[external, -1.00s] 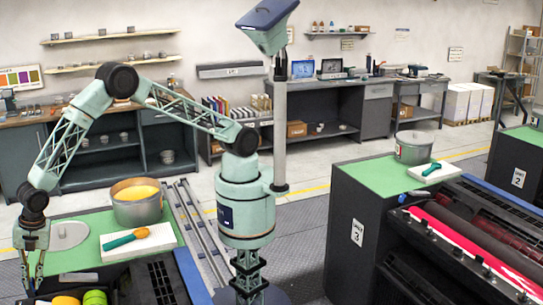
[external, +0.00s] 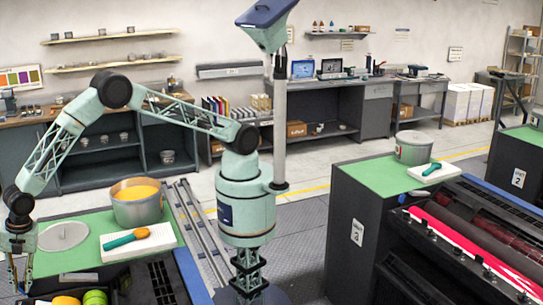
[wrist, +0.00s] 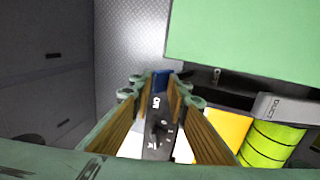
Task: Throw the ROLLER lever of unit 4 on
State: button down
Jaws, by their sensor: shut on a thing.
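My gripper (wrist: 162,88) is shut on a blue lever handle (wrist: 163,76) in the wrist view; the fingertips stand either side of it. Just below it, between the fingers, is a dark plate (wrist: 158,126) with white marks, among them what looks like "ON". The rest of the lever is hidden, and I cannot tell its exact tilt. In the external view my gripper (external: 20,272) is at the lower left, beside the near left ink unit (external: 75,277). The lever is not visible there, and neither is this unit's number.
The unit's green top (external: 70,258) carries a pot of yellow ink (external: 138,203), a round lid (external: 63,237) and a green-handled tool (external: 122,240) on a white pad. Yellow-green rolls (wrist: 268,142) sit close right of my fingers. Bare floor (wrist: 132,45) lies left.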

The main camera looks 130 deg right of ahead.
jog(key=shift+w+d+f, duration=0.2)
jog(key=shift+w+f, duration=0.05)
jog(key=shift+f, duration=0.1)
jog(key=c, duration=3.1)
grip_release()
jog(key=shift+f, duration=0.1)
jog(key=shift+o, duration=0.2)
jog(key=shift+r, duration=0.2)
jog(key=shift+w+r, duration=0.1)
jog(key=shift+r, duration=0.65)
jog(key=v, duration=1.1)
jog(key=shift+s+a, duration=0.2)
jog(key=shift+s, duration=0.05)
